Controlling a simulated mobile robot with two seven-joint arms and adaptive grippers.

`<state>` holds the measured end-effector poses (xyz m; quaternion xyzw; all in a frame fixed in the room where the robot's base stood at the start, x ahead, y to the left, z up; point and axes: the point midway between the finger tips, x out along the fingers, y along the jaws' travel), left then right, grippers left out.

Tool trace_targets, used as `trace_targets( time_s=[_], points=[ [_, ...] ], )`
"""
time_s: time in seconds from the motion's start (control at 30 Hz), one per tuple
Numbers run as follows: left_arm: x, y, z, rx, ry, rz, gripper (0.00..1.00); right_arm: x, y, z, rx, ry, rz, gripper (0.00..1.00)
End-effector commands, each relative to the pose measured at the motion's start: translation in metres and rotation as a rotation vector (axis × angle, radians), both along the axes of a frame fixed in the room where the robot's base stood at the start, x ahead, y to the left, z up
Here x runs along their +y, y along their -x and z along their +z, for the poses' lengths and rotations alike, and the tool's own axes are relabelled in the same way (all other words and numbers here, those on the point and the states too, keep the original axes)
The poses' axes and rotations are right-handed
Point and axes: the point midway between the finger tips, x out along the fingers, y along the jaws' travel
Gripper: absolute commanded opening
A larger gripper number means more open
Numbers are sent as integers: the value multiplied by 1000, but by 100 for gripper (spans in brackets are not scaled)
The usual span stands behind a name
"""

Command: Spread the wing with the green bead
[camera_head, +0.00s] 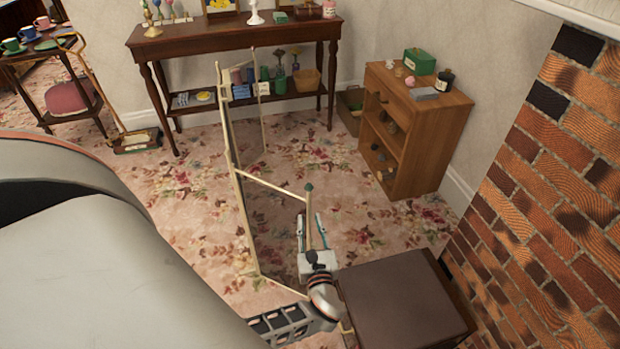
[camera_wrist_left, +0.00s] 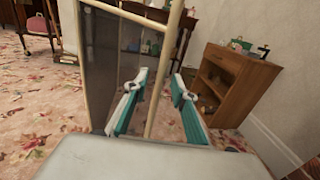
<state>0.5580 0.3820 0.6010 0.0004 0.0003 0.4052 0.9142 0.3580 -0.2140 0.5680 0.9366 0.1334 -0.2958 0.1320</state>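The folding screen with dark see-through panels and a cream frame (camera_head: 242,215) stands on the carpet. Its near wing (camera_head: 280,225) ends in a cream post topped by a green bead (camera_head: 309,187). My left gripper (camera_head: 310,218) is at this post, below the bead. In the left wrist view its teal-and-grey fingers (camera_wrist_left: 160,85) are apart, with the wing's post (camera_wrist_left: 165,70) showing between them; I cannot tell whether either finger touches it. The bead is not visible in the wrist view. My right gripper is not in view.
A dark brown box-like piece (camera_head: 400,300) stands close right of my left gripper, beside the brick wall (camera_head: 550,190). A wooden shelf unit (camera_head: 425,140) and a console table (camera_head: 235,38) stand behind. Patterned carpet (camera_head: 345,200) is open between the screen and the shelf.

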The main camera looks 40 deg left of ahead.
Motion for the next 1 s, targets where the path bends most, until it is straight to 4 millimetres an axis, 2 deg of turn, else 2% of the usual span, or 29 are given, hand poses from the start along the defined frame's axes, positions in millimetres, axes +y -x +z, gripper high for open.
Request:
trace_targets(
  time_s=[0.17,0.5,0.7,1.0],
  points=[
    [-9,8,0,0,1,-1,26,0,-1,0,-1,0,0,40],
    [-58,53,-1,2,4,0,26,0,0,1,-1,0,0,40],
    [-80,72,0,1,1,0,26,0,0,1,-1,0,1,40],
    [-89,81,0,0,0,0,26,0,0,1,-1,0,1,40]
  ],
)
